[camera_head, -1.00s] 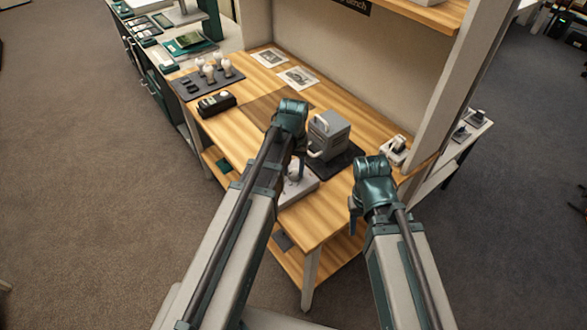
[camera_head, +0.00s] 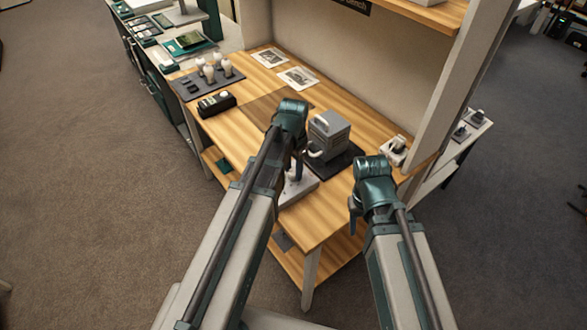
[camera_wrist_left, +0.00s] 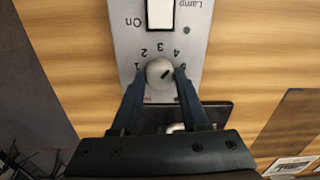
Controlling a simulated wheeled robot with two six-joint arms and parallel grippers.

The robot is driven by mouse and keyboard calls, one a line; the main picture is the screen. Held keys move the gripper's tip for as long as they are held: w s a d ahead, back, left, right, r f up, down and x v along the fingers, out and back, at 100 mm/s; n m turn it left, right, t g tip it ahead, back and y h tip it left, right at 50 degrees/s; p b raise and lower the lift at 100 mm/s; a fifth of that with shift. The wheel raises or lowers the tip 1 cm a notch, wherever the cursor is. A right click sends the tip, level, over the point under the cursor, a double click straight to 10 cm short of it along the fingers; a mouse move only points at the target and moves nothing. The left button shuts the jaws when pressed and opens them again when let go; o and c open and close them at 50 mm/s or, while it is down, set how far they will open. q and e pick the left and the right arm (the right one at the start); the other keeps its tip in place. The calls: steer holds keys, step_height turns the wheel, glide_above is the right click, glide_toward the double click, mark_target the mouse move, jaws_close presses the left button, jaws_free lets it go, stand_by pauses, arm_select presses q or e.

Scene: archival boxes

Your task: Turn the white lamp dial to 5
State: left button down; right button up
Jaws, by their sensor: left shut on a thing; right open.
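The white lamp dial (camera_wrist_left: 159,72) is a round knob on a light grey panel (camera_wrist_left: 130,35) marked with numbers, "On" and "Lamp". My left gripper (camera_wrist_left: 160,78) is shut on the dial, one finger on each side. The dial's dark mark points to the upper right in the left wrist view, near the 4. The numbers 1 to 4 show; the right-hand finger covers the spot beyond 4. In the head view the panel box (camera_head: 303,188) sits at the bench's front, under my left gripper (camera_head: 297,170). My right gripper (camera_head: 354,215) is open and empty, right of the box.
A grey device (camera_head: 328,133) on a dark mat (camera_head: 343,160) stands just behind the panel. A white switch-like object (camera_head: 395,150) is at the right edge of the bench (camera_head: 322,215). A black box (camera_head: 216,103) and a tray (camera_head: 190,90) with bulbs are at left.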

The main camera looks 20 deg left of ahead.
mark_target(293, 172)
arm_select(q)
steer(key=m, duration=0.4)
steer(key=shift+m, duration=2.2)
steer(key=shift+c, duration=2)
jaws_free()
steer(key=shift+r, duration=0.15)
step_height(293, 172, up, 14)
steer(key=p, duration=1.4)
steer(key=shift+f, duration=0.25)
